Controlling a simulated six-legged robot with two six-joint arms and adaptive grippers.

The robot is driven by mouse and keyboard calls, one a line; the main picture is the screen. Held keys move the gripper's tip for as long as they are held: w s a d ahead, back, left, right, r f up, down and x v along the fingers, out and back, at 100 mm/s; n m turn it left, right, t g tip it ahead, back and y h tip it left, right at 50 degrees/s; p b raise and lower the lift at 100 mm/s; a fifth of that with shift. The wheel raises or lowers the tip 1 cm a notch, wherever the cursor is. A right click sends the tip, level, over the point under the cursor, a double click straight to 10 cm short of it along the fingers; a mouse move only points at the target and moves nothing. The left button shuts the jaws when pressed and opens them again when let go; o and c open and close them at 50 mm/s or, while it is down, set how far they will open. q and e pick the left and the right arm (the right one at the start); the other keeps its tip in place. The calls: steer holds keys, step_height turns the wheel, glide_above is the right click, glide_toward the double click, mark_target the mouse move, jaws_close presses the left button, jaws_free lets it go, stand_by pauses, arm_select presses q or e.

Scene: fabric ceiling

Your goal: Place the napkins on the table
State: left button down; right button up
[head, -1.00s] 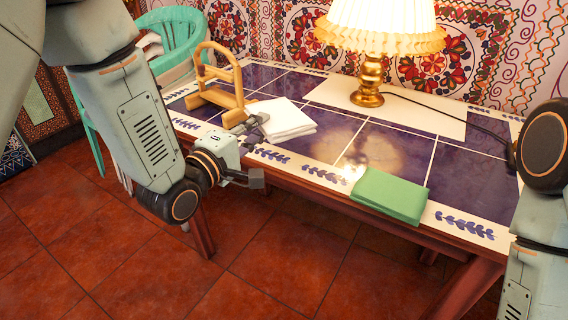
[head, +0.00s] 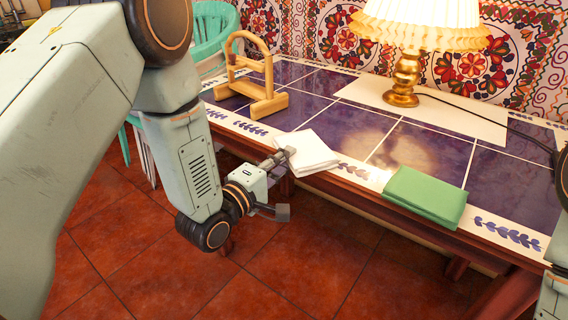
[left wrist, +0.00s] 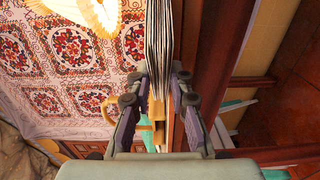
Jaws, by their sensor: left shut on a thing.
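My left gripper (head: 284,181) is at the table's front edge in the head view. It is shut on a folded stack of white napkins (head: 312,154), which lies at or over the front border; I cannot tell whether it touches the top. In the left wrist view the napkins (left wrist: 159,40) stand edge-on between the fingers (left wrist: 160,82). A folded green napkin stack (head: 427,196) lies on the table (head: 335,120) near the front edge, to the right. An arched wooden stand (head: 262,82) is at the left end. My right gripper is out of the frame.
A lit lamp (head: 403,80) with a brass base stands on a white runner (head: 450,115) at the back. Its dark cord runs to the right. A green chair (head: 212,38) is beyond the left end. Blue tiles between stand and green napkins are clear.

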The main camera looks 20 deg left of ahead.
arm_select(q)
steer(key=shift+s, duration=0.15)
steer(key=shift+f, duration=0.1)
steer(key=c, duration=1.4)
jaws_free()
steer(key=shift+o, duration=1)
steer(key=p+v, duration=0.3)
steer(key=v, duration=0.9)
steer(key=shift+r, duration=0.25)
